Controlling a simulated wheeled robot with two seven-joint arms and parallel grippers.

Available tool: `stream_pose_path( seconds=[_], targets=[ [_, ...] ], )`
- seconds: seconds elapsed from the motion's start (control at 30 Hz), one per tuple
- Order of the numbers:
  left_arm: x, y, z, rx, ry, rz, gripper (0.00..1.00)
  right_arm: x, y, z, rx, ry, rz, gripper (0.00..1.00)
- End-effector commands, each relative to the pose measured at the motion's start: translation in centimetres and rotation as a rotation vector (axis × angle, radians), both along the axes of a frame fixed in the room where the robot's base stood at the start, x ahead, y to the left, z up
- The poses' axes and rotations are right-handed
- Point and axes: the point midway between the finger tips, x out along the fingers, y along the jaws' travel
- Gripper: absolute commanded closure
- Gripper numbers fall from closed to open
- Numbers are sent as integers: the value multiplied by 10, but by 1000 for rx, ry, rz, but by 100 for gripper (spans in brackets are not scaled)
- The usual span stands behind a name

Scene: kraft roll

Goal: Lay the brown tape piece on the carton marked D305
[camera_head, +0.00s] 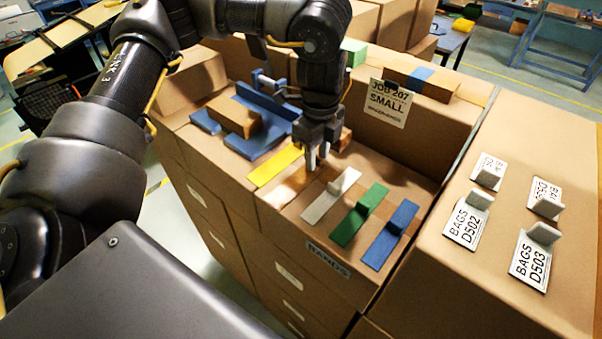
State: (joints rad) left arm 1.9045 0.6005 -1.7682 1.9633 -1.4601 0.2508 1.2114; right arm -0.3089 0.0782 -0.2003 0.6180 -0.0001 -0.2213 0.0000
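A brown tape piece (289,190) seems to lie on the cardboard top between a yellow piece (273,166) and a white piece (330,197). Its colour nearly matches the cardboard, so its edges are hard to make out. My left gripper (318,158) points down just above its far end, and its fingers hide that end. I cannot tell whether the fingers are apart or closed on the piece. My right gripper is not in view. I can read no D305 mark on any carton.
Green (357,216) and blue (390,235) tape pieces with raised tabs lie to the right, above a BANDS label (328,260). A small brown carton (233,118) sits on a blue stand (262,141).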

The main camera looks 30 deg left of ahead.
Motion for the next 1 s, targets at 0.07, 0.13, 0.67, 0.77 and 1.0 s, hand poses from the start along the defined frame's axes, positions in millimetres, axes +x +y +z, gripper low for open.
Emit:
stream_pose_path(
  seconds=[0.07, 0.13, 0.67, 0.77, 1.0],
  targets=[
    [0, 0, 0, 0, -1, 0, 67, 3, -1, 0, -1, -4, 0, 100],
    [0, 0, 0, 0, -1, 0, 67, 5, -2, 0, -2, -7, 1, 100],
    [0, 0, 0, 0, 0, 0, 100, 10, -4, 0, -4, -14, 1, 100],
    [0, 0, 1, 0, 0, 0, 100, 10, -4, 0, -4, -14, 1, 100],
    [2, 0, 20, 0, -5, 0, 100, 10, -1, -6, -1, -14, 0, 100]
  ],
)
